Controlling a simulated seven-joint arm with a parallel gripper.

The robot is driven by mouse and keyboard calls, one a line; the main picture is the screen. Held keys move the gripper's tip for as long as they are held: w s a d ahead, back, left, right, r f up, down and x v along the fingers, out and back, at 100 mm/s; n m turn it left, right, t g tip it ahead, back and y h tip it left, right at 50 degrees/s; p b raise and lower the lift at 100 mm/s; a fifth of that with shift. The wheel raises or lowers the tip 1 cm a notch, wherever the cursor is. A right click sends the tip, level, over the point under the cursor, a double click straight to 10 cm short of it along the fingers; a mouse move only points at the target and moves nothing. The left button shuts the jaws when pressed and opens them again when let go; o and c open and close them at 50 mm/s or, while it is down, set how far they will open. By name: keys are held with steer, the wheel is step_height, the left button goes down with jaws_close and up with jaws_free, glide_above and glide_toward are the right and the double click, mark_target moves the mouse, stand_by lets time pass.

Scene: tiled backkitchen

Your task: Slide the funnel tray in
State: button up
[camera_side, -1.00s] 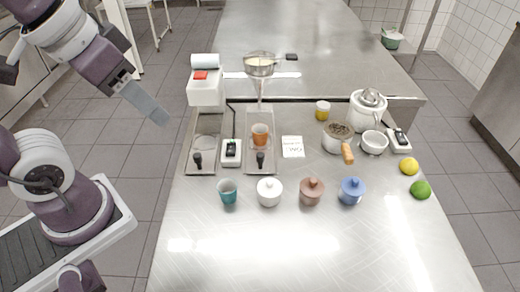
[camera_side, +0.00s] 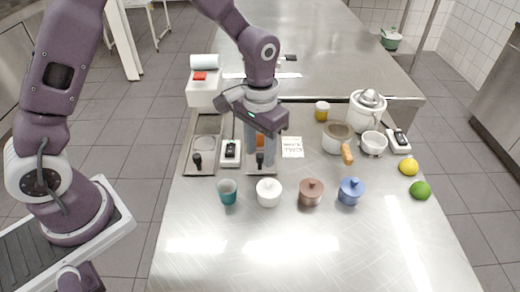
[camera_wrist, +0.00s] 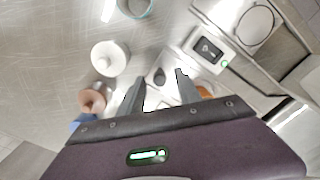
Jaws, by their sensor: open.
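The funnel tray (camera_side: 274,171) is the right one of two flat metal trays, with a black knob (camera_side: 260,158) at its front end. An orange cup (camera_side: 260,141) on it is mostly hidden by my gripper in the side view. My gripper (camera_side: 262,160) is open and points down over the tray's front part. In the wrist view my gripper (camera_wrist: 160,80) has the knob (camera_wrist: 159,76) showing between its fingertips; I cannot tell whether the tips are down at knob height. The orange cup (camera_wrist: 204,92) shows partly beside the right finger. The funnel is hidden behind my arm.
A small switch box (camera_side: 231,152) stands between the trays; the left tray (camera_side: 203,172) has its own knob. A teal cup (camera_side: 227,192), white pot (camera_side: 268,192), brown pot (camera_side: 311,192) and blue pot (camera_side: 351,191) stand in front.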

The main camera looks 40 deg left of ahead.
steer(key=shift+f, duration=0.15)
jaws_close()
stand_by(1.4)
